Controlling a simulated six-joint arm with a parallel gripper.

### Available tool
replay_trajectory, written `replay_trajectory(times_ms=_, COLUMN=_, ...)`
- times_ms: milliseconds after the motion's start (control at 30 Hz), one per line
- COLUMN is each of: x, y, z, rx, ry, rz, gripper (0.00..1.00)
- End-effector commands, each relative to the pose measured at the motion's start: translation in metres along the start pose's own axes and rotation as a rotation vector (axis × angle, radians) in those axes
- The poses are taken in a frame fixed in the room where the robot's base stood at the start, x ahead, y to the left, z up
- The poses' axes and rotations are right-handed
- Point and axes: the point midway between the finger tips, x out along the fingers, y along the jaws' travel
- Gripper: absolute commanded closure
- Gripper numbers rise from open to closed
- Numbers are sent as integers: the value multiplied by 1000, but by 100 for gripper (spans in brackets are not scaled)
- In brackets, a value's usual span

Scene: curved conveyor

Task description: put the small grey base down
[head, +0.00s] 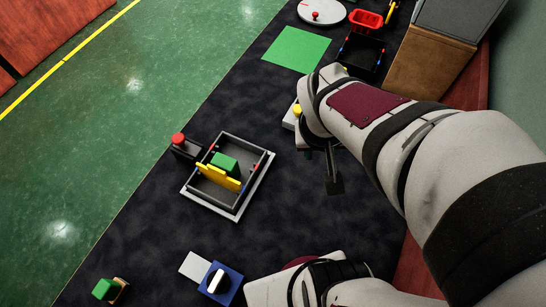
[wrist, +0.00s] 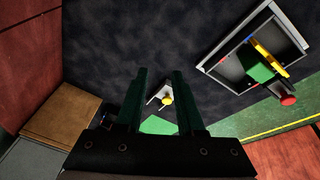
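My gripper (head: 335,186) hangs over the dark mat, right of the grey tray. In the wrist view its two dark green fingers (wrist: 160,72) stand apart with only mat showing between their tips. It looks open and empty. A small light grey base (head: 289,118) with a yellow knob (head: 297,110) lies on the mat, partly hidden by my arm. In the wrist view a pale base (wrist: 155,97) with the yellow knob (wrist: 167,101) shows beyond the fingers, apart from them. I cannot tell for sure that this is the task's base.
The grey tray (head: 259,185) holds green and yellow blocks; a red-knobbed black block (head: 186,149) adjoins it. A pale square (head: 195,266) lies beside a blue block (head: 220,283). A green sheet (head: 297,49), black crate (head: 361,52) and brown box (head: 428,67) are behind.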

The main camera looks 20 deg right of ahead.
Motion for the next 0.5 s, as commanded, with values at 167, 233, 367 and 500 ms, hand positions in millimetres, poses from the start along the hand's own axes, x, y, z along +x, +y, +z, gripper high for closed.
replay_trajectory(times_ms=167, x=-58, y=-62, z=100, rx=148, ry=-274, rz=-202, gripper=63)
replay_trajectory(times_ms=233, x=-67, y=-71, z=116, rx=162, ry=-325, rz=-238, gripper=57)
replay_trajectory(times_ms=367, x=-71, y=-74, z=122, rx=170, ry=-348, rz=-249, gripper=57)
replay_trajectory(times_ms=500, x=-70, y=-74, z=121, rx=171, ry=-346, rz=-247, gripper=57)
